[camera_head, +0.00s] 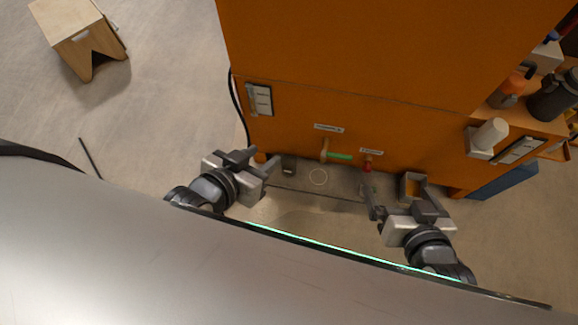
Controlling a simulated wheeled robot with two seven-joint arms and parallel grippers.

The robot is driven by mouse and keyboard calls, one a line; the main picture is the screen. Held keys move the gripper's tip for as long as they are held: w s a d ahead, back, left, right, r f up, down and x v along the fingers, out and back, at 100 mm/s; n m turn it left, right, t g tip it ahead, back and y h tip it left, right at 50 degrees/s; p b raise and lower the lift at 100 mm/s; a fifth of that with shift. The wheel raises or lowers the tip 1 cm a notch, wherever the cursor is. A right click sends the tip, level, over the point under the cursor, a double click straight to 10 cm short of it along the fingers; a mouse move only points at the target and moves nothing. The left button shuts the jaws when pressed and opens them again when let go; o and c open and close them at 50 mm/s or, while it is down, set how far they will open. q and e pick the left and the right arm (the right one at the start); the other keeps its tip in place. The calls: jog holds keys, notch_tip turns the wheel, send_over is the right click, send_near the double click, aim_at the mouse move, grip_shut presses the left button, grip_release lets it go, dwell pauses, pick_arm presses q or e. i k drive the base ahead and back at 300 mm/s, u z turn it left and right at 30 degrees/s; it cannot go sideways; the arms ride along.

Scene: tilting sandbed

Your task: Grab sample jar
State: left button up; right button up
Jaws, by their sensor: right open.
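No jar is clearly marked as the sample jar. My right gripper (394,187) is open and appears empty, beside a small square brown-rimmed holder (404,181). Neither gripper visibly touches a jar.
The orange cabinet (350,55) fills the upper middle. A green-tipped lever (339,156) and a red knob (368,166) project at its lower front. A dark mug (553,98) and an orange container (510,92) stand on the right shelf. A wooden stool (75,30) stands far left.

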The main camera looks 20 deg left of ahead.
aim_at(289, 161)
jog(key=z, duration=0.6)
jog(key=k, duration=0.75)
jog(key=u, duration=0.9)
jog(key=i, duration=0.4)
jog(key=z, duration=0.15)
jog(key=k, duration=0.6)
